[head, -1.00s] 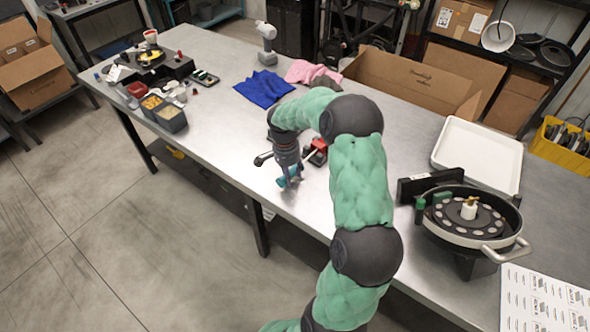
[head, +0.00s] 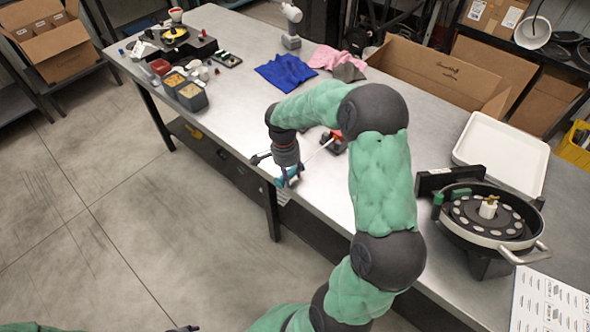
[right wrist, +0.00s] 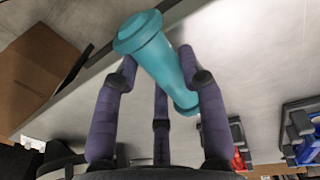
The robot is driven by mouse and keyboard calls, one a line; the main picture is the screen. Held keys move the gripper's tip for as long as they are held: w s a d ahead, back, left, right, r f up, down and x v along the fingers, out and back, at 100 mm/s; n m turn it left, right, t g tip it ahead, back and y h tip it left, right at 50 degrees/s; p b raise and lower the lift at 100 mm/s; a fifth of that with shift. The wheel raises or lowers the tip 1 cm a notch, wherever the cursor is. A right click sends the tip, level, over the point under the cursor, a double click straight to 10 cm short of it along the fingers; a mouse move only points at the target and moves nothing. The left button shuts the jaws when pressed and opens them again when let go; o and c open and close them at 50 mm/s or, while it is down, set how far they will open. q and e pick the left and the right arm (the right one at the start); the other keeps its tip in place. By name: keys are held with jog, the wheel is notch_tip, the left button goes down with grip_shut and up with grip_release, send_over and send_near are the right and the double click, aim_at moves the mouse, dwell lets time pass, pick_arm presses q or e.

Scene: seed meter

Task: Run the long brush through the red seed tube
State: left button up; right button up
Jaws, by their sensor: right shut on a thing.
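My right gripper (head: 289,177) is shut on the teal handle of the long brush (right wrist: 155,50), near the table's front edge. The handle lies tilted between the fingers in the right wrist view. A thin pale shaft runs from the gripper toward the red seed tube (head: 335,136), which sits in a dark holder on the table. Whether the brush's far end is inside the tube or beside it, I cannot tell. Red also shows at the lower right of the wrist view (right wrist: 238,160). A dark tip at the head view's bottom edge may be my left gripper (head: 183,328); its jaws are not readable.
A blue cloth (head: 285,72) and a pink cloth (head: 335,58) lie behind the tube. The round seed meter (head: 487,218) and a white tray (head: 500,150) stand right. Bins (head: 185,92) stand at the far left.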

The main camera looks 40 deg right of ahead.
jog(key=a+b, duration=0.1)
jog(key=a, duration=1.5)
jog(key=shift+s+a, duration=0.15)
jog(key=shift+a, duration=0.2)
dwell(0.4)
notch_tip(320, 180, up, 7)
jog(key=a+p, duration=0.3)
jog(key=p, duration=0.1)
jog(key=shift+p, duration=0.35)
